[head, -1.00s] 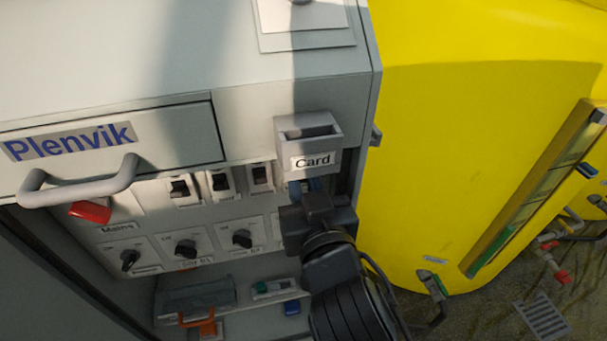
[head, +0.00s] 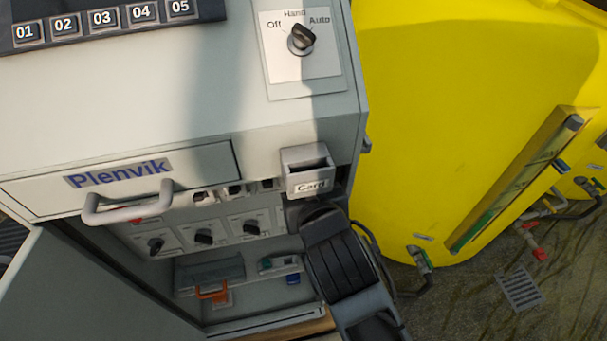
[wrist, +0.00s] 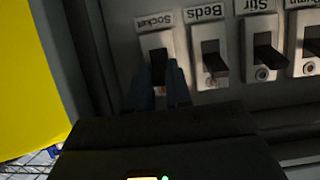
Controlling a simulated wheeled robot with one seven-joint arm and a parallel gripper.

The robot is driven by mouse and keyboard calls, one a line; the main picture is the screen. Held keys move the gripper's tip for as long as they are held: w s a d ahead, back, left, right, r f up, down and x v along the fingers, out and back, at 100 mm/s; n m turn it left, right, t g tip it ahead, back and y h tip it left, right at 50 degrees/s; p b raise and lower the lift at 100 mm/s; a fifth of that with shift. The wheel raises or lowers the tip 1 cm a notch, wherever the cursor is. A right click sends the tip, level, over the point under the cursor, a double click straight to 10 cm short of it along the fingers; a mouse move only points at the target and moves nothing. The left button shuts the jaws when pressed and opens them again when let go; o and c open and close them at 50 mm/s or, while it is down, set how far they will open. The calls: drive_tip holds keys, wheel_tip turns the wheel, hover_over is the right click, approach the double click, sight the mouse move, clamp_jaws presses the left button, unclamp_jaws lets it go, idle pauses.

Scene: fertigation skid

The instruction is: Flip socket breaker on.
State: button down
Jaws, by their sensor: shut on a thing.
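The socket breaker (wrist: 159,43) is in the wrist view, at the left end of a row, under an upside-down "Socket" label. Its dark toggle sits between the blue fingertips of my gripper (wrist: 160,82). My gripper is shut on this toggle. The fingers cover part of the toggle, so I cannot tell clearly which way it is thrown. In the head view my arm and the card holder hide the gripper and the socket breaker.
The Beds breaker (wrist: 210,58) and Stir breaker (wrist: 262,50) stand close beside it. The card holder (head: 308,172) juts out just above my arm. The raised drawer handle (head: 128,207) and a yellow tank (head: 450,110) flank the work area.

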drive_tip(key=c, duration=1)
unclamp_jaws()
drive_tip(key=shift+c, duration=0.2)
drive_tip(key=s+d+b, duration=0.3)
drive_tip(key=s, duration=0.9)
drive_tip(key=shift+s+d+r, duration=0.25)
drive_tip(key=shift+d, duration=0.1)
